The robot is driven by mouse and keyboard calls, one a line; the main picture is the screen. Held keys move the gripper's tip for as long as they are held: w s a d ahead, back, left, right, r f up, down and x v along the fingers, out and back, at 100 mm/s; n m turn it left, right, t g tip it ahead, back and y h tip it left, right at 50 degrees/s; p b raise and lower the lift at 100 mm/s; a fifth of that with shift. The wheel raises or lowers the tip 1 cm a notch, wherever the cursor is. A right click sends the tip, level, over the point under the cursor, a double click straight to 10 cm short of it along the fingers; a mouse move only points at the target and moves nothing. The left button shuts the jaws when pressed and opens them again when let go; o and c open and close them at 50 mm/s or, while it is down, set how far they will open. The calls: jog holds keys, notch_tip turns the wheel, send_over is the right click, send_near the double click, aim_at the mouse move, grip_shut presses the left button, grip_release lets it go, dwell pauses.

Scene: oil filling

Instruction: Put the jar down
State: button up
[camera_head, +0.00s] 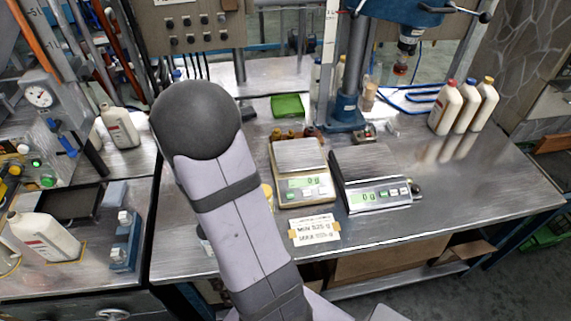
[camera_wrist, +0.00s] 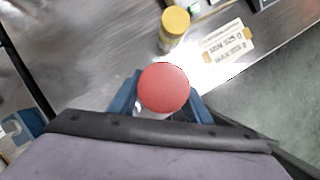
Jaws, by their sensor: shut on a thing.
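In the wrist view my gripper (camera_wrist: 163,98) has its blue fingers on either side of a jar with a round red lid (camera_wrist: 164,87). It is shut on this jar, and I look down on the lid. The jar's body is mostly hidden under the lid, so I cannot tell whether its base touches the table. A second jar, with a yellow lid (camera_wrist: 175,20), stands on the metal table just beyond it, apart from the red-lidded one. In the head view my arm hides the gripper and the held jar.
Two scales (camera_head: 302,186) (camera_head: 378,196) stand on the metal table (camera_head: 440,194). A paper label (camera_head: 314,230) lies near its front edge. White bottles (camera_head: 445,107) stand at the back right. A drill press (camera_head: 346,112) and green tray (camera_head: 287,106) are behind. The table's right front is clear.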

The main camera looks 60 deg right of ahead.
jog(key=w+d+r+b, duration=0.1)
jog(key=w+d, duration=0.4)
jog(key=d, duration=0.3)
jog(key=s+d+r+p, duration=0.15)
jog(key=d+r, duration=0.25)
jog(key=d, duration=0.8)
jog(key=d+r+p, duration=0.2)
jog(key=d+r, duration=0.1)
jog(key=d, duration=0.9)
jog(key=shift+s+d+f+p, duration=0.1)
jog(key=shift+f+p, duration=0.95)
jog(key=shift+f, duration=1.15)
jog(key=shift+d+f+p, duration=0.1)
jog(key=shift+f+p, duration=0.95)
jog(key=shift+f, duration=1.65)
jog(key=shift+f, duration=0.1)
